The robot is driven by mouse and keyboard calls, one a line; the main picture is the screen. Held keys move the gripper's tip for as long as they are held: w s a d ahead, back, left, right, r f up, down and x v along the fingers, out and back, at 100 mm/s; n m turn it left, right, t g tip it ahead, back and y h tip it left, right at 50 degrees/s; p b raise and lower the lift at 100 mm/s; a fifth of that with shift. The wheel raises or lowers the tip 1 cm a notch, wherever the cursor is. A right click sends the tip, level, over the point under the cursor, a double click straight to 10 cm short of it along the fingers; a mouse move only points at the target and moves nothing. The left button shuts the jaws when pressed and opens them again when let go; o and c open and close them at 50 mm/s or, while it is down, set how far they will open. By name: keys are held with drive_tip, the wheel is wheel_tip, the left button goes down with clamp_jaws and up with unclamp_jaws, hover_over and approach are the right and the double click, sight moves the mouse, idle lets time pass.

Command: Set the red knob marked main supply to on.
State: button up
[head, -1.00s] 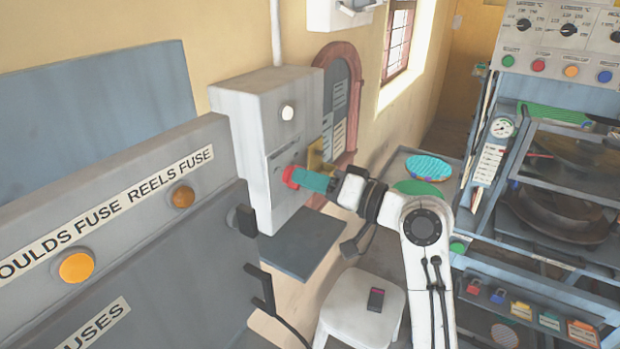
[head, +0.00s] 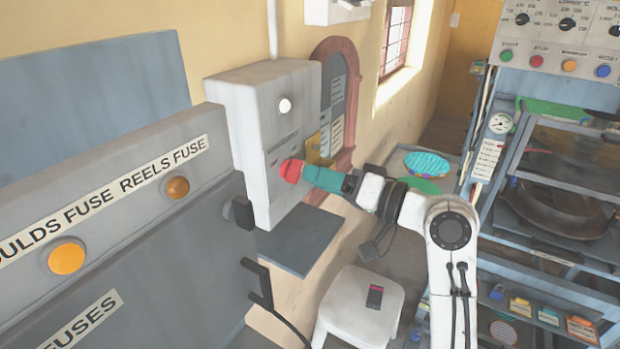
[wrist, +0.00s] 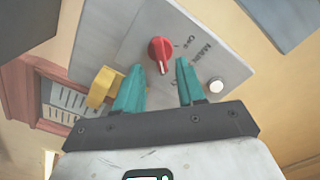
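The red knob (head: 291,171) sits on the front of the grey wall box (head: 243,150). In the wrist view the knob (wrist: 161,48) shows a white pointer line aimed toward the bottom of the picture. Printed lettering (wrist: 202,50) beside it is partly hidden by a finger; I cannot read all of it. In the head view my gripper (head: 309,174) is just right of the knob.
A yellow part (wrist: 102,87) stands out from the box beside the left finger. A white round button or lamp (wrist: 216,85) is on the other side. A grey shelf (head: 300,238) juts out below the box, and a white stool (head: 360,305) stands beneath.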

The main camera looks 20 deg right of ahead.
drive_tip(key=b+v, duration=0.1)
drive_tip(key=v, duration=0.6)
drive_tip(key=shift+s+b, duration=0.15)
drive_tip(key=shift+b, duration=0.2)
drive_tip(key=shift+d, duration=0.2)
